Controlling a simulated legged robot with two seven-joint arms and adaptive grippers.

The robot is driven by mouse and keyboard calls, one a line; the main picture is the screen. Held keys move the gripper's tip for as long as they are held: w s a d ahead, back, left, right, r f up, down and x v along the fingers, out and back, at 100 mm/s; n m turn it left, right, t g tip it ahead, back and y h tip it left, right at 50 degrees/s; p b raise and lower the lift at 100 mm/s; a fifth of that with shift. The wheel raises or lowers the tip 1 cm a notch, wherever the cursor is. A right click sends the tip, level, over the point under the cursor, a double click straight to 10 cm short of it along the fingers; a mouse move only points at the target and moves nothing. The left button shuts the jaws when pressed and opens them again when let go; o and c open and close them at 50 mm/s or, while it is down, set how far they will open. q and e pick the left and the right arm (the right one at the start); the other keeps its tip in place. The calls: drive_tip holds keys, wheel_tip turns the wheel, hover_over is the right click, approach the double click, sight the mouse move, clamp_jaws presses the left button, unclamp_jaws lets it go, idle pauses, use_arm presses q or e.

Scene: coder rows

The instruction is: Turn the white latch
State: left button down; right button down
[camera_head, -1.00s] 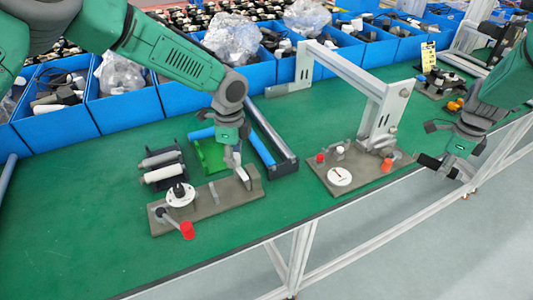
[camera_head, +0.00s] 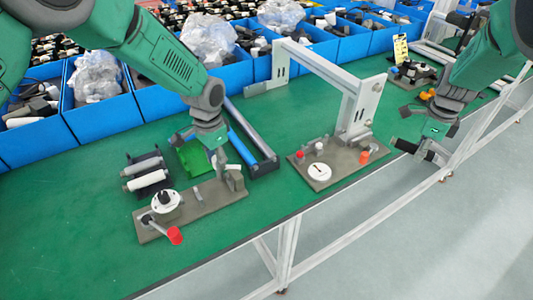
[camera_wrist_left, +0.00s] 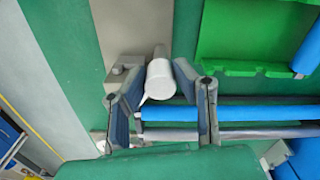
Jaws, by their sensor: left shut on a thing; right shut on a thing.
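The board (camera_head: 205,205) on the green table carries a round white disc with a black knob (camera_head: 167,201) and a red-tipped lever (camera_head: 172,235). A pale grey-white cylindrical latch piece (camera_wrist_left: 160,78) stands at the board's right end, beside a small grey block (camera_head: 234,179). My left gripper (camera_head: 217,153) is above that end. In the left wrist view its fingers (camera_wrist_left: 163,100) sit either side of the latch piece, shut on it; the exact contact is unclear. My right gripper (camera_head: 420,150) is shut on a dark cylindrical handle (camera_head: 403,146) near the table's front edge.
A second board (camera_head: 345,168) with a white dial and a metal frame (camera_head: 335,68) stands to the right. Blue bins (camera_head: 103,118) line the back.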

use_arm(q)
drive_tip(key=n, duration=0.6)
drive_tip(key=shift+w+d+r, duration=0.1)
drive_tip(key=shift+w+r, duration=0.2)
drive_tip(key=shift+w, duration=0.05)
drive_tip(key=shift+n, duration=0.3)
drive_tip(key=c, duration=1.4)
unclamp_jaws()
drive_tip(key=shift+c, duration=0.2)
drive_tip(key=shift+o, duration=0.7)
drive_tip(key=shift+s+f, duration=0.15)
wheel_tip(320, 180, up, 12)
drive_tip(key=shift+d+f, duration=0.1)
